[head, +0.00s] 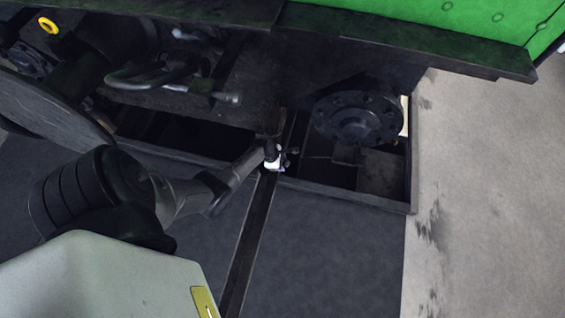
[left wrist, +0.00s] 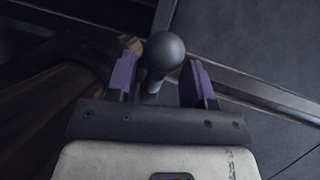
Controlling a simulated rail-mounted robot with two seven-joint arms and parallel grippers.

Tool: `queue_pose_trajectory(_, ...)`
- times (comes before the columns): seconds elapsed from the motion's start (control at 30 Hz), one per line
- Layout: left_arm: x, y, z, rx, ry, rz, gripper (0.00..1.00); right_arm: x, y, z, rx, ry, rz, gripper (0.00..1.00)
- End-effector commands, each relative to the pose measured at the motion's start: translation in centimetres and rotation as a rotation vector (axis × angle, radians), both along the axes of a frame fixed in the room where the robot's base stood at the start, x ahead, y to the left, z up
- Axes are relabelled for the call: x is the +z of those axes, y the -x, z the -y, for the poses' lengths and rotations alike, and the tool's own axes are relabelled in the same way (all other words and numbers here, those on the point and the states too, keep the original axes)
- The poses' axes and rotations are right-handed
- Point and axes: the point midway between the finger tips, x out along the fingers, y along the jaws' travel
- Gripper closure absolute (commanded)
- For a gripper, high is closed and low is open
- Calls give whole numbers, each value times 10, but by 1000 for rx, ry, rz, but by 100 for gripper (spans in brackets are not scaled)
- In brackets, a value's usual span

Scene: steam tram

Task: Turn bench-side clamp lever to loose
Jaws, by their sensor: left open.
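In the left wrist view, a lever with a round dark grey ball knob (left wrist: 166,52) stands between the two purple fingers of my left gripper (left wrist: 160,77). The fingers are open, with the knob and its short stem in the gap. A gap shows on the right of the stem; I cannot tell whether either finger touches it. In the head view, my left gripper (head: 277,158) is small and low beside the pit edge, under the tram. The lever is too small and dark to make out there. My right gripper is not in view.
The tram's dark underframe (head: 330,40) hangs over the work area, with a green panel (head: 440,18) above. A round bolted flange (head: 358,118) is right of my gripper. An open pit with a raised frame (head: 345,197) lies below. Dark floor in front is clear.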

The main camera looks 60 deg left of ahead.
Motion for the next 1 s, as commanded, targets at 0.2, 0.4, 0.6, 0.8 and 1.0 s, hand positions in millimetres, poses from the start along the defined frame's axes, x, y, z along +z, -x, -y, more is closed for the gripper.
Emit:
queue_pose_trajectory(0.2, -15, -6, 1, 0, -1, 1, 52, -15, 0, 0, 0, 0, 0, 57)
queue_pose_trajectory(0.4, -18, -8, 2, 0, -1, -1, 52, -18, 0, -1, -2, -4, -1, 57)
queue_pose_trajectory(0.6, -18, -8, 2, -1, -1, -1, 52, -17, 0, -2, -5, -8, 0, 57)
queue_pose_trajectory(0.8, -18, -8, 2, -1, -1, -1, 65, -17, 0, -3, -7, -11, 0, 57)
queue_pose_trajectory(1.0, -18, -8, 2, -1, -1, -1, 84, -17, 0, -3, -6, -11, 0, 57)
